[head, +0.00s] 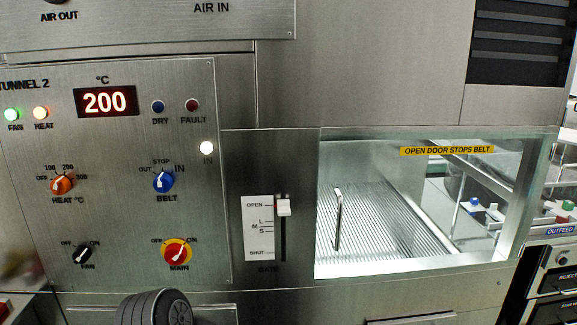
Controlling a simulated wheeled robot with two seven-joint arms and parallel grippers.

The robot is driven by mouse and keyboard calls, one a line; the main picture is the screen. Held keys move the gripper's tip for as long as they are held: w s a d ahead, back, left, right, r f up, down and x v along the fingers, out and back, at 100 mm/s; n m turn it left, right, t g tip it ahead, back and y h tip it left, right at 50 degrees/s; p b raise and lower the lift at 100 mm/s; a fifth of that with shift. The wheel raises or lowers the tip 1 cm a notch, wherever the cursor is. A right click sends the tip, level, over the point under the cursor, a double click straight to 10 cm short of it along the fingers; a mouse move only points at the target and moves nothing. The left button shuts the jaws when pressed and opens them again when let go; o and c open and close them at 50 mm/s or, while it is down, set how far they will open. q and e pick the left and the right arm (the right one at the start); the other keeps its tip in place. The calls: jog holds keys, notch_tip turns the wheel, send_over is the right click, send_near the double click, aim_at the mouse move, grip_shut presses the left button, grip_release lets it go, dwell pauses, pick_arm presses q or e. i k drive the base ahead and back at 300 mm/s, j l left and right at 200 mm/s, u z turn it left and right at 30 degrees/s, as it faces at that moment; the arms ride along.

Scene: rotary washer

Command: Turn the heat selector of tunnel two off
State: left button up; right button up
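The heat selector (62,185) is an orange-red knob on the left of the steel panel marked TUNNEL 2. Its scale runs OFF, 100, 200, 300 from left to right. Its pale pointer is turned up, near the 200 mark and away from OFF. The red display (105,101) reads 200.
The blue belt knob (163,181), black fan knob (82,254) and red-yellow main switch (177,253) share the panel. A white slider (284,208) stands right of it. A clear door with a handle (338,218) is farther right. A dark ribbed shape (155,308) rises at the bottom.

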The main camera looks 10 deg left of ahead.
aim_at(60, 185)
jog(key=u, duration=1.45)
